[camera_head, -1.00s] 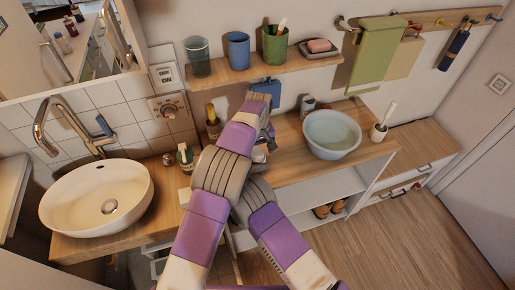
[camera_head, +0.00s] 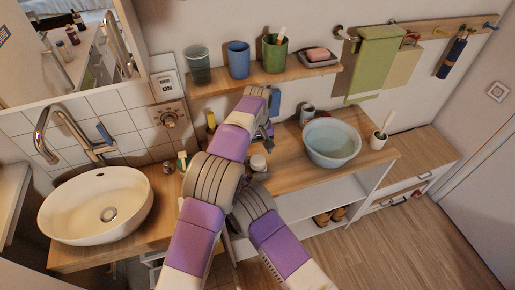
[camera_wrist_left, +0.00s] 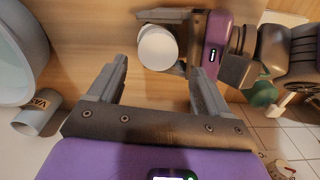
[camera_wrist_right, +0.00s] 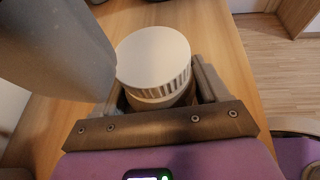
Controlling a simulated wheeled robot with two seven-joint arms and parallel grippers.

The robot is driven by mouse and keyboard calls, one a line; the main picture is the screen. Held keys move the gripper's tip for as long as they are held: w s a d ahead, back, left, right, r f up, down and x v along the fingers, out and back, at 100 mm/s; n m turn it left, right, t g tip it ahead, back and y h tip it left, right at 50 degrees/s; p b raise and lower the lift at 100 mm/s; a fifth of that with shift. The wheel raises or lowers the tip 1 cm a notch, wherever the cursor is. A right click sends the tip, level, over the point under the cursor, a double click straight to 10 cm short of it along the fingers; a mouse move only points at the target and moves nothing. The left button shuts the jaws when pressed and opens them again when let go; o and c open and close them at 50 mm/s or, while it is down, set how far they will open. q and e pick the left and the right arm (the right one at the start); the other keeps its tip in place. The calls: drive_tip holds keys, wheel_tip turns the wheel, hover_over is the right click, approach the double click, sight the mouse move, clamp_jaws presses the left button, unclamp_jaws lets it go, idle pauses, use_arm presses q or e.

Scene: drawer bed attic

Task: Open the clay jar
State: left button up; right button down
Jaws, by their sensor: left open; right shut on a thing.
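The clay jar has a round white lid (camera_wrist_right: 153,57) with a ribbed edge, over a body partly hidden by my gripper. In the right wrist view it stands upright between the fingers of my right gripper (camera_wrist_right: 160,92), which is shut on it. In the left wrist view the lid (camera_wrist_left: 158,48) lies beyond my left gripper (camera_wrist_left: 162,80), which is open and empty, its fingers apart from the jar. In the head view the jar (camera_head: 258,162) shows small above the wooden counter, beside my left gripper (camera_head: 267,130); the right gripper is mostly hidden behind my arms.
A pale blue basin (camera_head: 332,140) stands right of the jar, with a grey cup (camera_head: 307,115) behind it. A white cup with a toothbrush (camera_head: 379,140) is farther right. A shelf (camera_head: 265,78) with cups hangs above. The sink (camera_head: 95,205) is at left.

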sight(257, 160)
use_arm(q)
drive_tip(key=m, duration=0.3)
drive_tip(key=r+m, duration=0.1)
drive_tip(key=m, duration=0.1)
drive_tip(key=shift+s+d+m, duration=0.1)
drive_tip(key=shift+d+m, duration=0.05)
drive_tip(key=shift+m, duration=0.25)
use_arm(e)
drive_tip(key=shift+a+f, duration=0.1)
use_arm(q)
wheel_tip(257, 160, up, 2)
drive_tip(key=m, duration=0.6)
drive_tip(key=shift+f, duration=3.95)
use_arm(e)
drive_tip(key=shift+w+r, duration=0.1)
drive_tip(key=shift+r, duration=0.1)
use_arm(q)
drive_tip(key=c, duration=1.1)
drive_tip(key=shift+n, duration=0.9)
drive_tip(key=shift+r, duration=0.2)
